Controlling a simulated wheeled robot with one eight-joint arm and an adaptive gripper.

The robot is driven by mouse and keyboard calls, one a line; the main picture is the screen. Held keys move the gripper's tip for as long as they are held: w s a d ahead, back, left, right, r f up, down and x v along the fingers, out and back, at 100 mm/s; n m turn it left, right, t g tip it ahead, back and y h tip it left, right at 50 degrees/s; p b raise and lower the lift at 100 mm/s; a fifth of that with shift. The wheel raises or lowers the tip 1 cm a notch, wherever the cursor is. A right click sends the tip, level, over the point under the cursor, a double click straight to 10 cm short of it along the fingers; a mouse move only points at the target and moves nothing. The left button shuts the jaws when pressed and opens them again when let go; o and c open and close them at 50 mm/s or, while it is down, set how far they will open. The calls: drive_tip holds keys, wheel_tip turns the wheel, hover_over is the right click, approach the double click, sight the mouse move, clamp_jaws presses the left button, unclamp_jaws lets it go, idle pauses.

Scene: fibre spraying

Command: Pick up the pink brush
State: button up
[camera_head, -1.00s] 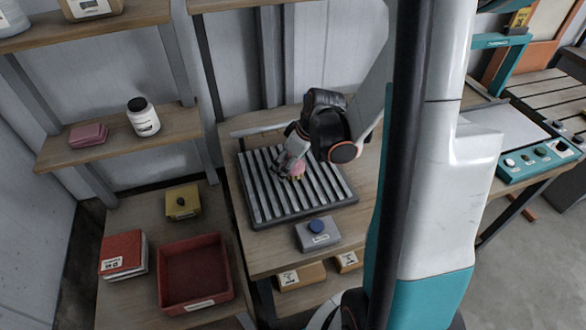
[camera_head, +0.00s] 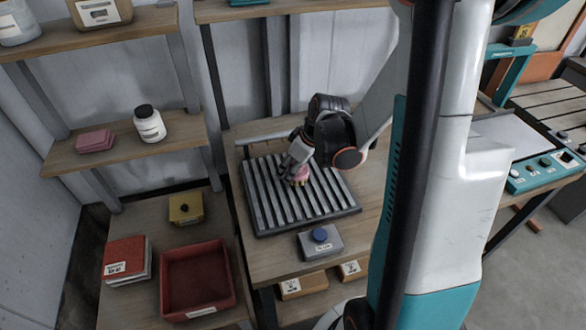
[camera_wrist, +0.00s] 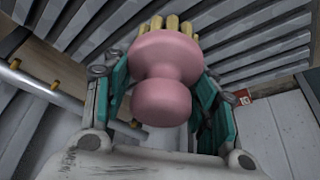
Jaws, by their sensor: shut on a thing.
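The pink brush (camera_wrist: 164,80) is large in the wrist view, with a round pink knob, a wider pink head and yellow bristles pointing toward the slatted rack. My gripper (camera_wrist: 165,100) has a teal-padded finger on each side of the knob and is shut on it. In the head view the pink brush (camera_head: 300,173) shows below my gripper (camera_head: 296,162), over the middle of the grey slatted rack (camera_head: 345,205). I cannot tell whether the bristles touch the slats.
A grey box with a blue knob (camera_head: 320,235) stands in front of the rack. A red tray (camera_head: 198,310), a red book stack (camera_head: 124,254) and a yellow box (camera_head: 186,206) are on the lower left shelf. A metal rod (camera_wrist: 40,90) runs beside the rack.

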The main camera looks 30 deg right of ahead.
wheel_tip(320, 180, up, 19)
drive_tip(key=p, duration=0.6)
drive_tip(key=shift+f, duration=0.1)
